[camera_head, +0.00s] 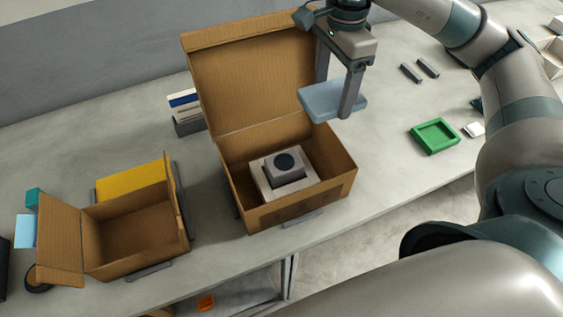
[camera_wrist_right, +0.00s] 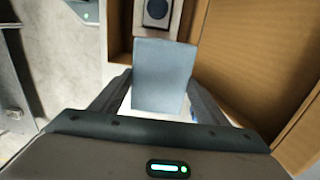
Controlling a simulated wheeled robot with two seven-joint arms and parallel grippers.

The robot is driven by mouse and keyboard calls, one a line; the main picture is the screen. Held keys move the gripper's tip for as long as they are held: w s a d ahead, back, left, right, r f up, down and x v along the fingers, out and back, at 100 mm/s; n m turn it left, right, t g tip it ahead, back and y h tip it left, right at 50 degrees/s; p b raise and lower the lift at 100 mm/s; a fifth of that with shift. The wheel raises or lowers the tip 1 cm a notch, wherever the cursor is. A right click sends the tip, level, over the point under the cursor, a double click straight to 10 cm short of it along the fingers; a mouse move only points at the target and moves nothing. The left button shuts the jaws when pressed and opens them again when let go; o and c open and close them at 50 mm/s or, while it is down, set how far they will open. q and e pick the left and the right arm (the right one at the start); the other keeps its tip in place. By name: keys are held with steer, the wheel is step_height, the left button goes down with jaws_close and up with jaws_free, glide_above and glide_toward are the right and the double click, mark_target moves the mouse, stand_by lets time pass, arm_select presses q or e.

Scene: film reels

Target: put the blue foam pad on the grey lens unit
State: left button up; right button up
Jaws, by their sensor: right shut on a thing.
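The grey lens unit (camera_head: 284,166) sits inside the larger open cardboard box, its dark round lens facing up. Part of it shows at the top of the right wrist view (camera_wrist_right: 156,14). My right gripper (camera_head: 348,108) is shut on the blue foam pad (camera_head: 325,98) and holds it in the air over the right side of that box, to the upper right of the lens unit. In the right wrist view the pad (camera_wrist_right: 163,75) is between the two fingers and is apart from the lens unit. My left gripper is not in view.
The larger box (camera_head: 306,209) has its tall back flap (camera_head: 245,80) raised behind the lens unit. A smaller open box (camera_head: 137,245) stands at the left by a yellow panel (camera_head: 130,182). A green tray (camera_head: 434,136) lies at the right. Bare table lies between the boxes.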

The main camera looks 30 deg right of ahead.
mark_target(315, 103)
steer(key=shift+w+f, duration=0.1)
steer(key=shift+f, duration=0.35)
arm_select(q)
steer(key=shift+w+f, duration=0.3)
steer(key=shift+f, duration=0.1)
arm_select(e)
steer(key=shift+a+f, duration=0.15)
steer(key=shift+a, duration=0.25)
steer(key=a, duration=0.1)
steer(key=a+f+p, duration=0.1)
steer(key=s+a+f+p, duration=0.1)
steer(key=shift+a, duration=0.35)
steer(key=a+f+p, duration=0.1)
steer(key=a, duration=0.1)
steer(key=a+f+p, duration=0.1)
steer(key=a+f, duration=0.2)
steer(key=a, duration=0.2)
steer(key=shift+s+f+p, duration=0.2)
steer(key=shift+s+p, duration=0.2)
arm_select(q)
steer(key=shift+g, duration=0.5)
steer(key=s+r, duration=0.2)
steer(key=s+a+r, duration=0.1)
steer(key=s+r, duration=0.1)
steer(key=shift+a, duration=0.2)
arm_select(e)
steer(key=shift+f, duration=0.1)
steer(key=shift+f, duration=0.1)
